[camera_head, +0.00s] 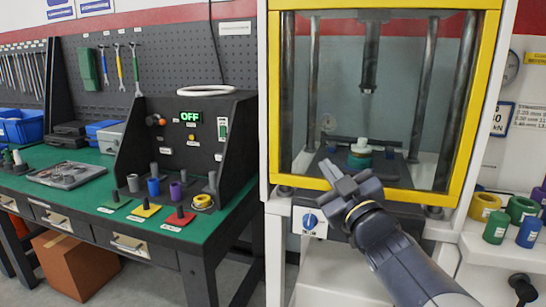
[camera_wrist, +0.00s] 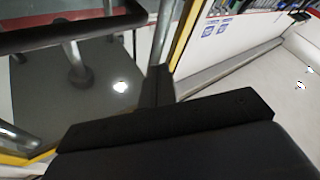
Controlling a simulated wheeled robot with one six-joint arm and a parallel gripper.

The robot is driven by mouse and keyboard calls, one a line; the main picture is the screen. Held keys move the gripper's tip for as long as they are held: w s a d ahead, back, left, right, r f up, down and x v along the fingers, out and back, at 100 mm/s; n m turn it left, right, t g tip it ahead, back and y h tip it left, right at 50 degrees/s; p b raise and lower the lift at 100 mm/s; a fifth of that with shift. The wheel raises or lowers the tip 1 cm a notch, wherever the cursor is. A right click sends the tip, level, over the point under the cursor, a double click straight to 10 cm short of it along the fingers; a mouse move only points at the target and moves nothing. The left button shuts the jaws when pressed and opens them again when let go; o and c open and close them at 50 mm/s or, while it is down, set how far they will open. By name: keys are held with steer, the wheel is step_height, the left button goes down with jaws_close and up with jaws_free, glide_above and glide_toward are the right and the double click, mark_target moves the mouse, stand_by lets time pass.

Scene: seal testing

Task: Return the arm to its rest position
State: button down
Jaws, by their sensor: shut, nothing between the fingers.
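My arm reaches in from the lower right of the head view. My gripper (camera_head: 332,172) is shut and empty, in front of the lower part of the yellow-framed press (camera_head: 459,100). In the wrist view my gripper (camera_wrist: 160,85) shows dark and closed, near the yellow frame edge. Inside the press, a green and white stacked piece (camera_head: 360,153) sits on the dark plate under the ram. My gripper is in front of and slightly left of that piece; I cannot tell the exact gap.
A green-topped bench (camera_head: 65,205) stands at left with a black panel (camera_head: 190,139) reading OFF and coloured blocks. Coloured cylinders (camera_head: 496,227) stand on the right ledge. A cardboard box (camera_head: 75,265) is under the bench.

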steer(key=w+a, duration=0.1)
steer(key=w, duration=0.2)
steer(key=p, duration=2.5)
glide_toward(335, 16)
steer(key=w+a+r, duration=0.2)
steer(key=a, duration=0.2)
steer(key=shift+w+a, duration=0.15)
steer(key=shift+a, duration=0.25)
